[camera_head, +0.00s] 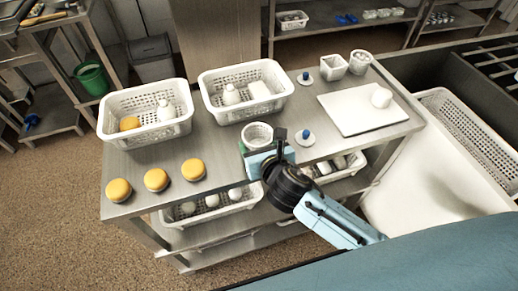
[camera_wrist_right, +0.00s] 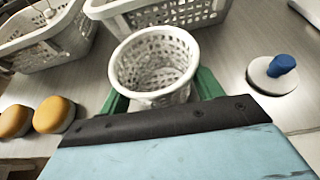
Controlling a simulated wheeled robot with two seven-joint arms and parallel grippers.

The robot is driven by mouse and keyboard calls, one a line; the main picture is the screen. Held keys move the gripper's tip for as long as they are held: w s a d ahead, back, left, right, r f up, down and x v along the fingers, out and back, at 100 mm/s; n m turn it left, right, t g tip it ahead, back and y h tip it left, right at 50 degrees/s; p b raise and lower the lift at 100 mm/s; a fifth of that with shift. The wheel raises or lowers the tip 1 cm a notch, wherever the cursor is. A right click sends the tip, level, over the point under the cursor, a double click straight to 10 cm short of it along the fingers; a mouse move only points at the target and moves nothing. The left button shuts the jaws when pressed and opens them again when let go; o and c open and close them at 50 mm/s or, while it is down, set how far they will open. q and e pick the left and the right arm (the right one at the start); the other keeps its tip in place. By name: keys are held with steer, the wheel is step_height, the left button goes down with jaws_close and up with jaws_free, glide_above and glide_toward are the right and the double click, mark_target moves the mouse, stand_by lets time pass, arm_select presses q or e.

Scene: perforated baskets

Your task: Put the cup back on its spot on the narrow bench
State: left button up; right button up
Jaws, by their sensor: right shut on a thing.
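A white perforated cup (camera_head: 257,131) is at the front middle of the metal bench (camera_head: 225,145). It looks upright, and its open top faces up. My right gripper (camera_head: 258,145) is shut on it; the wrist view shows the cup (camera_wrist_right: 155,65) between the green fingers of the gripper (camera_wrist_right: 160,92). I cannot tell whether the cup's base touches the bench. Two similar white cups, one (camera_head: 333,67) and another (camera_head: 360,62), stand at the back right of the bench. My left gripper is not in view.
Two white perforated baskets, one (camera_head: 113,136) at left and one (camera_head: 213,106) at centre, hold items. Three yellow-topped pucks (camera_head: 157,180) line the front left. Blue-knobbed white discs (camera_head: 305,140) stand right of the cup, near a white board (camera_head: 350,118). A shelf with baskets is below.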

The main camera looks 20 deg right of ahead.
steer(key=shift+f, duration=0.6)
steer(key=shift+f, duration=0.15)
steer(key=o, duration=1)
steer(key=shift+c, duration=0.2)
